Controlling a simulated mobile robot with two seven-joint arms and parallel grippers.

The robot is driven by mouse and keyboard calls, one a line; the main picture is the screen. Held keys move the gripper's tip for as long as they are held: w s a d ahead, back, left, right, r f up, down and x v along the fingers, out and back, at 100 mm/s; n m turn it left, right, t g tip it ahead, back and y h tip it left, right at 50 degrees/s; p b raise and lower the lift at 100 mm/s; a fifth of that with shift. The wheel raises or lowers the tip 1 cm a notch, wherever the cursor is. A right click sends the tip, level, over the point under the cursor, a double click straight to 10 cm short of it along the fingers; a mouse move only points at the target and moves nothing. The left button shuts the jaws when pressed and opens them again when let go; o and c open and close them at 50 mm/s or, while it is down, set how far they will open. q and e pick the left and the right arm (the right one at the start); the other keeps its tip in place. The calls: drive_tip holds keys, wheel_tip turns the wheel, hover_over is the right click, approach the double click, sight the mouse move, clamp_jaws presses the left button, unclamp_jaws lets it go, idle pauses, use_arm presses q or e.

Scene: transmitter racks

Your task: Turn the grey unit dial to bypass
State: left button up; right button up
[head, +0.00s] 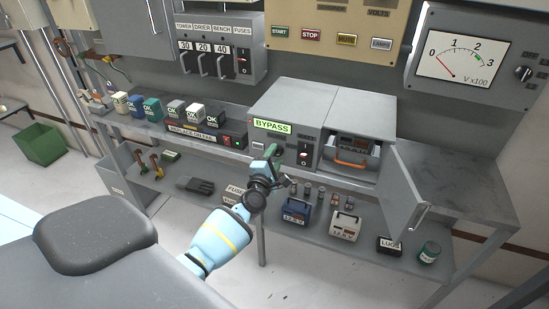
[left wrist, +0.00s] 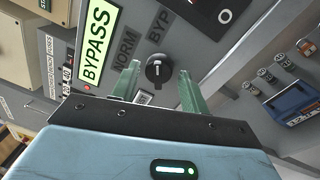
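The grey unit (head: 285,103) stands on the bench with a green BYPASS sign (head: 272,126) on its front. Its black dial (left wrist: 158,70) shows in the left wrist view, below the NORM and BYP labels; I cannot tell for sure which label its pointer faces. In the head view my gripper hides the dial. My left gripper (head: 273,156) is in front of the unit's face. In the left wrist view its green fingers (left wrist: 157,88) are open, one on each side of the dial, with no clear contact. My right gripper is in neither view.
Right of the sign, the unit's door (head: 407,185) hangs open beside a drawer with an orange handle (head: 351,163). Several OK-marked blocks (head: 194,113) stand on the bench at left. Blue and white boxes (head: 296,211) sit on the lower shelf.

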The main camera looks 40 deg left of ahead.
use_arm(q)
drive_tip(key=shift+o, duration=0.4)
drive_tip(key=p+v, duration=0.1)
drive_tip(key=v, duration=0.6)
drive_tip(key=shift+s, duration=0.35)
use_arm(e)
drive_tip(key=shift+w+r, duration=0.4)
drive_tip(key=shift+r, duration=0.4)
use_arm(q)
drive_tip(key=shift+d, duration=0.15)
